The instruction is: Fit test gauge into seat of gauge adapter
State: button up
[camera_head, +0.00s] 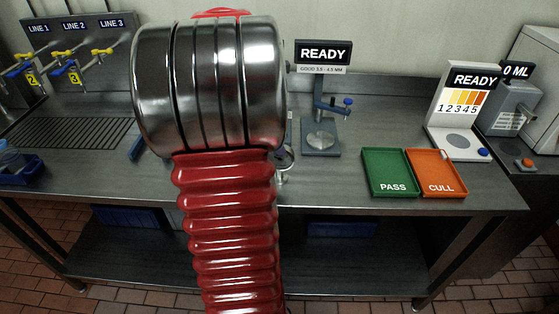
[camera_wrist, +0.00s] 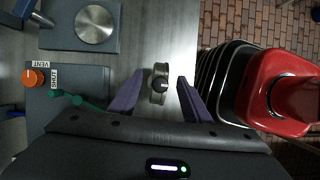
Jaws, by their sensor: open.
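In the wrist view my gripper (camera_wrist: 160,77) is open, with its two purple fingers apart. In the head view my arm hides this area.
A READY stand with a round metal plate (camera_head: 320,142) stands right of my arm. Further right are the green PASS tray (camera_head: 388,192), the orange CULL tray (camera_head: 435,155) and a READY colour-scale device (camera_head: 460,100). Yellow-handled LINE taps (camera_head: 62,62) are at left.

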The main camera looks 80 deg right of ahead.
jog(key=shift+x, duration=2.6)
jog(key=shift+w, duration=0.1)
grip_shut()
